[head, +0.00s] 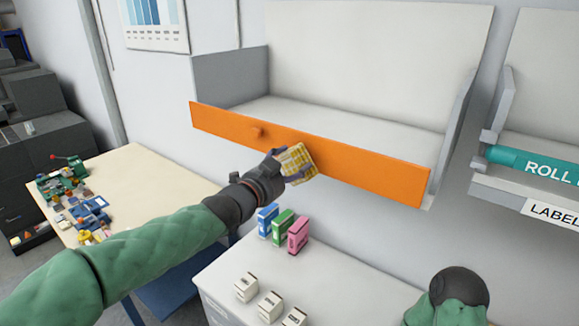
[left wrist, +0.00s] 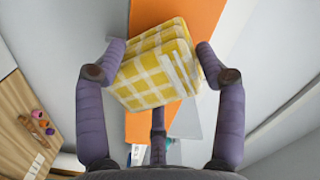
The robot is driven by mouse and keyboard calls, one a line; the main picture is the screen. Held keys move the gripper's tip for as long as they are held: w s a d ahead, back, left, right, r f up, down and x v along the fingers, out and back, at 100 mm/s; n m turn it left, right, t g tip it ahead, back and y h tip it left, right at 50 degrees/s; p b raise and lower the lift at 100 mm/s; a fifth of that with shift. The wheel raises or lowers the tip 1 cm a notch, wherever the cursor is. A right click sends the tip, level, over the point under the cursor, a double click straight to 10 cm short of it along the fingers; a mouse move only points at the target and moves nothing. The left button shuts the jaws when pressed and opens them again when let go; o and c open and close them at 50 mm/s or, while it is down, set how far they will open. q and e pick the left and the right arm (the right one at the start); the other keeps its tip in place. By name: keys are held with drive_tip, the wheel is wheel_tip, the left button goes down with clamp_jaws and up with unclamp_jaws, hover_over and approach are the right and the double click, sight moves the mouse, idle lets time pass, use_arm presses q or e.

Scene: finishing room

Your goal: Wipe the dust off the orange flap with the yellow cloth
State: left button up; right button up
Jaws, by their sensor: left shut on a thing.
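The orange flap (head: 370,175) is the long front panel of a grey wall bin, with a small orange knob (head: 257,132) left of its middle. My left gripper (head: 287,168) is shut on the folded yellow checked cloth (head: 299,163) and holds it in front of the flap's middle. In the left wrist view the cloth (left wrist: 155,65) sits between the fingers, with the orange flap (left wrist: 180,15) behind it. I cannot tell whether the cloth touches the flap. No dust is clearly visible on the flap. My right arm shows only as a rounded part at the bottom right; its gripper is out of view.
Below the flap, a white cabinet top (head: 335,280) holds blue, green and pink boxes (head: 283,228) and several small white boxes (head: 270,306). A wooden table (head: 150,180) with small parts stands left. A shelf with a teal roll (head: 535,165) is at right.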

use_arm(q)
drive_tip(key=shift+x, duration=0.9)
drive_tip(key=b, duration=0.1)
drive_tip(key=s+d+b, duration=0.1)
drive_tip(key=b, duration=0.1)
drive_tip(key=shift+s+d+f, duration=0.1)
drive_tip(key=shift+d, duration=0.15)
drive_tip(key=s+d+b, duration=0.1)
drive_tip(key=b, duration=0.2)
drive_tip(key=shift+d, duration=0.25)
drive_tip(key=shift+s+d, duration=0.1)
drive_tip(key=shift+d, duration=0.05)
